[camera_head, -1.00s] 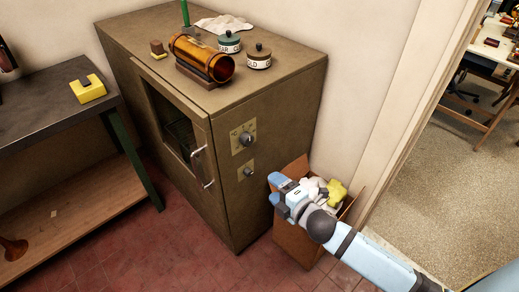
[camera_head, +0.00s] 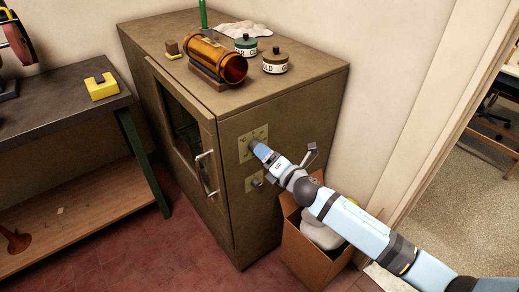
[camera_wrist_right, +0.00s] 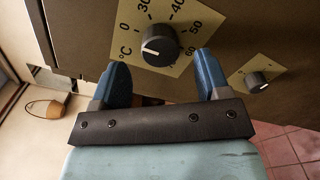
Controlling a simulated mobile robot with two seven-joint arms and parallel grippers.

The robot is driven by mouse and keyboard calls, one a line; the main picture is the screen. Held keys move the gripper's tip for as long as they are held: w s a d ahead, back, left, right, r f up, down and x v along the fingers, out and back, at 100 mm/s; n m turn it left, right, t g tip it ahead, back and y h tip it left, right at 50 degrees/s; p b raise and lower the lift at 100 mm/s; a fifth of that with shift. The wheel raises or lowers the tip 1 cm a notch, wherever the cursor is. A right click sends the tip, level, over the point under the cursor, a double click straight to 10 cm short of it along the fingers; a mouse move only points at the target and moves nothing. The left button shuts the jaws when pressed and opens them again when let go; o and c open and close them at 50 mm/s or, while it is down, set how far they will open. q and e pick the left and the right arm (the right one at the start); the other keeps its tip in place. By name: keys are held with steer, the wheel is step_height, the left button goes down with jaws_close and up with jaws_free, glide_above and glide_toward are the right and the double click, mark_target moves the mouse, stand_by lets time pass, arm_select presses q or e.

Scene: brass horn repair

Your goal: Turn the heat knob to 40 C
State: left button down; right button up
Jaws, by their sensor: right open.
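The heat knob (camera_wrist_right: 160,44) is round and dark, on a cream dial plate (camera_wrist_right: 128,14) marked °C with 0, 30, 40, 50 and 60. Its white pointer line lies toward the lower left, on the 0 and °C side, away from 40. My right gripper (camera_wrist_right: 163,74) is open and empty, with its two blue fingers toward the knob, one to each side. I cannot tell whether they touch it. In the head view the right gripper (camera_head: 259,149) is at the dial plate (camera_head: 246,141) on the cabinet front and mostly hides the knob. My left gripper is not in view.
A smaller knob (camera_head: 256,182) sits below the dial on the brown cabinet (camera_head: 290,115). The cabinet door handle (camera_head: 206,174) sticks out to the left. A cardboard box (camera_head: 309,262) stands below my arm. Jars and an amber cylinder (camera_head: 213,57) are on top.

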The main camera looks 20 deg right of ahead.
steer(key=shift+x, duration=1.95)
steer(key=c, duration=0.9)
